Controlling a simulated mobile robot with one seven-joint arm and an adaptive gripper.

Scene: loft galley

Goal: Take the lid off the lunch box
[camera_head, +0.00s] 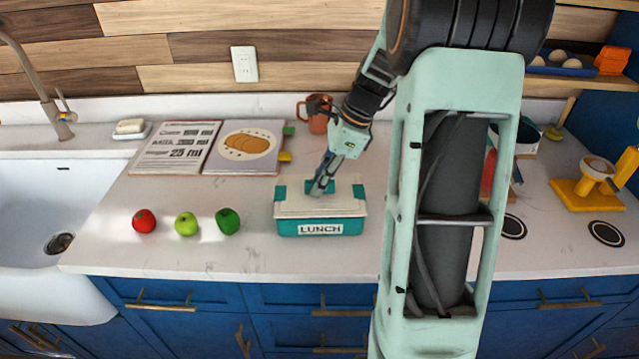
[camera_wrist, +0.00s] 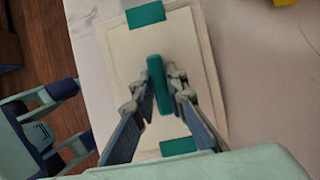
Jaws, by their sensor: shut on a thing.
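The lunch box (camera_head: 297,228) is teal with a "LUNCH" label and stands on the counter in the middle of the head view. Its cream lid (camera_head: 345,204) has teal clips at the ends and sits on the box. The lid also shows in the wrist view (camera_wrist: 122,70). My gripper (camera_wrist: 160,88) is right above the lid, its fingers shut on the teal handle (camera_wrist: 156,67) at the lid's middle. In the head view my gripper (camera_head: 319,190) hides most of the handle. I see no clear gap between lid and box.
A red apple (camera_head: 144,221), a green apple (camera_head: 186,224) and a green pepper-like item (camera_head: 228,221) lie left of the box. An open cookbook (camera_head: 210,148) and a copper mug (camera_head: 317,121) are behind. The sink (camera_head: 40,215) is at far left. Counter in front of the fruit is clear.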

